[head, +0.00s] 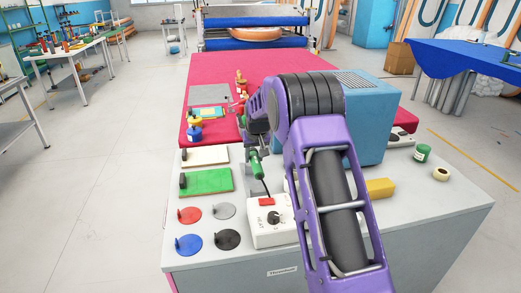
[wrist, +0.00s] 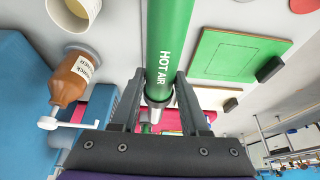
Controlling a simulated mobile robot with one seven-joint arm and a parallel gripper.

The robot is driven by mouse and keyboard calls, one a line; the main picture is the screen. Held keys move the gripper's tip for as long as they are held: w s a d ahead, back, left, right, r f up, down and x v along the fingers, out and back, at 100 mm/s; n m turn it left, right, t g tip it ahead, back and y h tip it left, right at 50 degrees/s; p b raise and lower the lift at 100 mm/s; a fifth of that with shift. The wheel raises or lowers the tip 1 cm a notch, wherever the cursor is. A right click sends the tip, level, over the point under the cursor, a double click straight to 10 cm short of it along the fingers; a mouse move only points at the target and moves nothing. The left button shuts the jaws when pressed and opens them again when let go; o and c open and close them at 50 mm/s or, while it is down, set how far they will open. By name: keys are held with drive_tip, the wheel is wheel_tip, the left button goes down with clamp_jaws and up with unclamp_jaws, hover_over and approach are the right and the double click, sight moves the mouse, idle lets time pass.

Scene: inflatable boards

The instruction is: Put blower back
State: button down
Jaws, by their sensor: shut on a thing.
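The blower is a green hot-air tool marked "HOT AIR" (wrist: 168,45), with a metal collar at its lower end in the wrist view. My gripper (wrist: 160,88) is shut on it, one dark finger on each side. In the head view the green blower (head: 257,165) hangs steeply above the grey bench top (head: 200,262), between the green board and my arm. A dark cable runs down from it toward a white control box (head: 272,232) with a black knob and a red switch. My arm hides part of the bench behind the box, and no holder for the blower can be made out.
A green board (head: 206,181), a white board (head: 205,156) and coloured discs (head: 189,215) lie left of the blower. A large blue box (head: 372,110) stands behind my arm. A brown bottle (wrist: 72,80) and cup (wrist: 80,12) show in the wrist view.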

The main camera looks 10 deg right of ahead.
drive_tip(key=shift+w+d, duration=0.15)
drive_tip(key=shift+w, duration=0.4)
drive_tip(key=shift+f+b, duration=0.65)
drive_tip(key=shift+f, duration=1.9)
drive_tip(key=shift+f+b, duration=0.55)
drive_tip(key=shift+f, duration=0.2)
drive_tip(key=shift+f+b, duration=0.55)
drive_tip(key=shift+b, duration=0.15)
drive_tip(key=shift+s, duration=0.1)
unclamp_jaws()
drive_tip(key=shift+f, duration=0.1)
drive_tip(key=shift+r+p, duration=1.6)
drive_tip(key=shift+r, duration=1.45)
